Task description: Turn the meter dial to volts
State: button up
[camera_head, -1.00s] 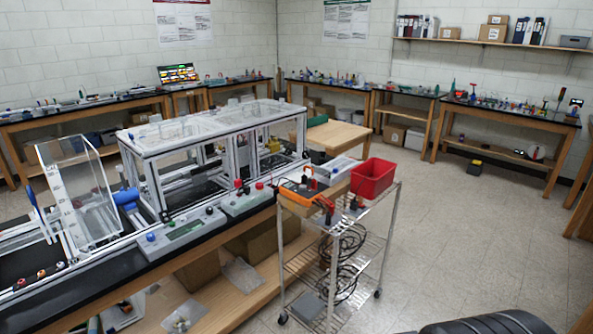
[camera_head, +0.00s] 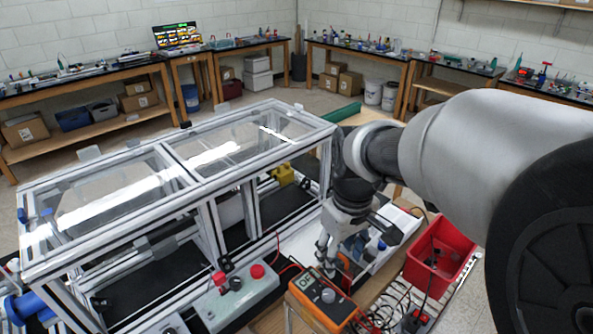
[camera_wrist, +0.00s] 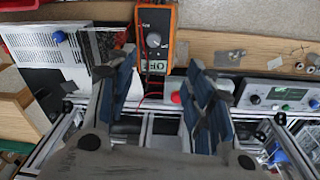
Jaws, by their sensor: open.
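The meter (camera_head: 318,309) is an orange-edged box with a dark face and a round grey dial (camera_head: 328,296). It lies on the cart top in the head view. In the wrist view the meter (camera_wrist: 168,22) is at top centre, with its dial (camera_wrist: 153,40) facing the camera and a small lit display (camera_wrist: 155,66) below it. My gripper (camera_head: 334,268) is open just behind and above the meter. In the wrist view its blue-padded fingers (camera_wrist: 160,75) stand apart, empty, with the dial beyond them. I cannot tell the height gap.
A red bin (camera_head: 440,262) stands right of the meter, with cables between them. A control box with red knobs (camera_head: 238,295) is to the left. The extrusion frame (camera_head: 180,170) with clear panels fills the left and middle. A red lead runs beside the meter.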

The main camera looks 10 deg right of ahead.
jog(key=n, duration=0.1)
send_over(328, 292)
notch_tip(328, 292, down, 2)
jog(key=shift+g, duration=0.5)
notch_tip(328, 292, down, 19)
jog(key=b, duration=0.2)
jog(key=shift+r+b, duration=0.2)
jog(key=shift+b, duration=0.1)
jog(key=shift+c, duration=0.6)
jog(key=c, duration=1)
